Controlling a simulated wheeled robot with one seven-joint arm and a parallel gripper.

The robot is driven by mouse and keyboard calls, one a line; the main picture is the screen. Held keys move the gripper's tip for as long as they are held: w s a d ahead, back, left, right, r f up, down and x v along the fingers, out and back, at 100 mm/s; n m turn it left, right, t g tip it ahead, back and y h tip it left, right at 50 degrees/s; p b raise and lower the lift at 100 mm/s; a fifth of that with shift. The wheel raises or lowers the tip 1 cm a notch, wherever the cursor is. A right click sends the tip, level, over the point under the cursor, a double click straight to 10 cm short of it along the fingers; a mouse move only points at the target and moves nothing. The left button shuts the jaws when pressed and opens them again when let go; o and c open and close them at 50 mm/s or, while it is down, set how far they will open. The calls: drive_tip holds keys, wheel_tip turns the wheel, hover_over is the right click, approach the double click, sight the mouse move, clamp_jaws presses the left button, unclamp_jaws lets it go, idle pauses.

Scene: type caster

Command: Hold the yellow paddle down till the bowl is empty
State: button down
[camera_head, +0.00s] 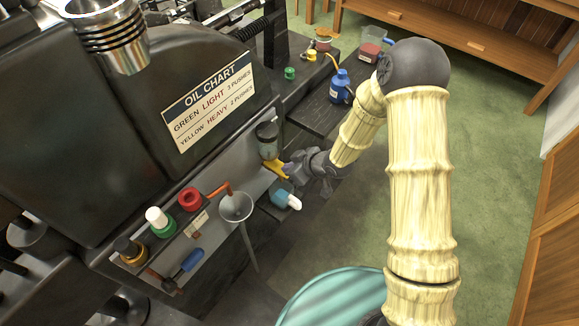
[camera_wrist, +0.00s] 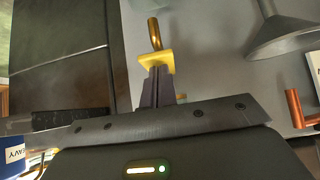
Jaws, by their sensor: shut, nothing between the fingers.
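The yellow paddle (camera_head: 274,167) juts out from the grey panel, below a small dark-capped bowl (camera_head: 267,136) with a brownish lower part. How much is in the bowl cannot be made out. My gripper (camera_head: 289,170) is shut and empty, with its tips at the paddle. In the wrist view, the shut fingers (camera_wrist: 157,80) end right at the yellow paddle (camera_wrist: 156,61), beside a brass tube (camera_wrist: 154,34). They look to be touching or nearly touching it; I cannot tell whether the paddle is pressed down.
A blue cup (camera_head: 283,195) with a white part sits just below my gripper. A blue bottle (camera_head: 340,86) stands on the dark shelf. An oil chart (camera_head: 208,107) is above.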

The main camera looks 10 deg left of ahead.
wheel_tip(320, 180, up, 4)
drive_tip(key=p, duration=0.3)
drive_tip(key=shift+s+d+r, duration=0.1)
drive_tip(key=v, duration=0.9)
drive_tip(key=shift+d+r+p, duration=0.25)
drive_tip(key=shift+p, duration=0.05)
drive_tip(key=shift+s, duration=0.1)
drive_tip(key=d+r+m+t+h+p, duration=0.1)
drive_tip(key=d+r+m+h+p, duration=0.15)
drive_tip(key=d+r, duration=0.35)
drive_tip(key=d+r+m+t+h+p, duration=0.1)
drive_tip(key=d+r+m+h+p, duration=0.2)
drive_tip(key=d, duration=0.5)
drive_tip(key=s+d+r+m+g+h+p, duration=0.1)
drive_tip(key=s+d+r+m+g+h, duration=0.1)
drive_tip(key=s+d+r+m, duration=0.6)
drive_tip(key=shift+s+r+g+h+p, duration=0.45)
drive_tip(key=shift+s+r, duration=0.15)
drive_tip(key=shift+s, duration=0.5)
